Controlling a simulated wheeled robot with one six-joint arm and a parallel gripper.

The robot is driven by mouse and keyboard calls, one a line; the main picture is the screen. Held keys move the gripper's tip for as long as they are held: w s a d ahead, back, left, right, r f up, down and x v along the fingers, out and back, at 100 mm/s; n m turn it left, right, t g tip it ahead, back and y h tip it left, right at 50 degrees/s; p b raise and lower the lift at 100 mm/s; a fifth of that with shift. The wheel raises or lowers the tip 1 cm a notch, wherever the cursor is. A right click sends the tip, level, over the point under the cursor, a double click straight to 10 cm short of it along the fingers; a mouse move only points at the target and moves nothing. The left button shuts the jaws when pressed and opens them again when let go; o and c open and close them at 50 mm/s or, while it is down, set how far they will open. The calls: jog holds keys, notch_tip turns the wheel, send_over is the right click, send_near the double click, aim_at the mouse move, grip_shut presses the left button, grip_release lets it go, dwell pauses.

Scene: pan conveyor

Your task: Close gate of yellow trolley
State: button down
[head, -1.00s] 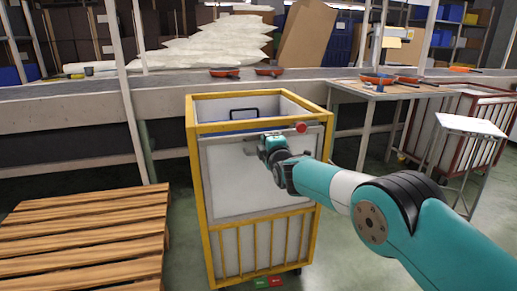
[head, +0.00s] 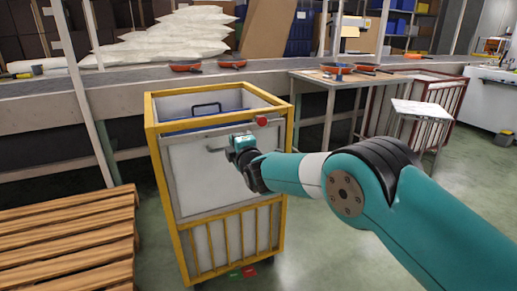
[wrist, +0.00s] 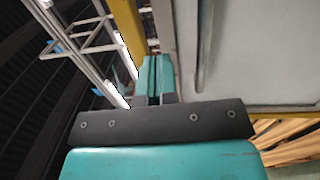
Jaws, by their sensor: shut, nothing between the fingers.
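The yellow trolley (head: 150,125) stands in front of the conveyor in the head view. Its gate (head: 195,180), a light grey panel with a grey top rail and a small bar handle (head: 215,149), stands about upright across the upper front. I cannot tell whether it sits flush with the frame. A red knob (head: 262,121) is at the rail's right end. My gripper (head: 238,140) is at the gate's upper front, right of the handle, and hides part of the panel. In the wrist view its teal fingers (wrist: 153,75) are shut and empty, beside the grey panel (wrist: 250,50); contact is unclear.
Wooden pallets (head: 65,240) lie at the left. The conveyor (head: 115,85) with orange pans runs behind the trolley. A work table (head: 310,80), a red-framed trolley (head: 455,90) and a small white stand (head: 425,109) are to the right.

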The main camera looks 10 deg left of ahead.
jog(key=s+d+r+m+g+h, duration=0.25)
jog(key=s+d+m, duration=0.25)
jog(key=s+d, duration=0.4)
jog(key=s+d+r+m+g+h, duration=0.2)
jog(key=s+d+r+m+g, duration=0.3)
jog(key=d, duration=0.6)
jog(key=s+d+m+g+h+p, duration=0.1)
jog(key=s+d+m+g, duration=0.3)
jog(key=s, duration=0.6)
jog(key=s+d+m+g, duration=0.15)
jog(key=s+d, duration=0.35)
jog(key=s, duration=0.6)
jog(key=s+d+m+g+h+p, duration=0.1)
jog(key=s+d+m+g, duration=0.3)
jog(key=s, duration=0.6)
notch_tip(320, 180, up, 22)
jog(key=n+t+p, duration=0.1)
jog(key=n+p, duration=0.1)
jog(key=p, duration=1.9)
jog(key=shift+w+d, duration=0.15)
jog(key=shift+d, duration=0.25)
jog(key=shift+f, duration=0.1)
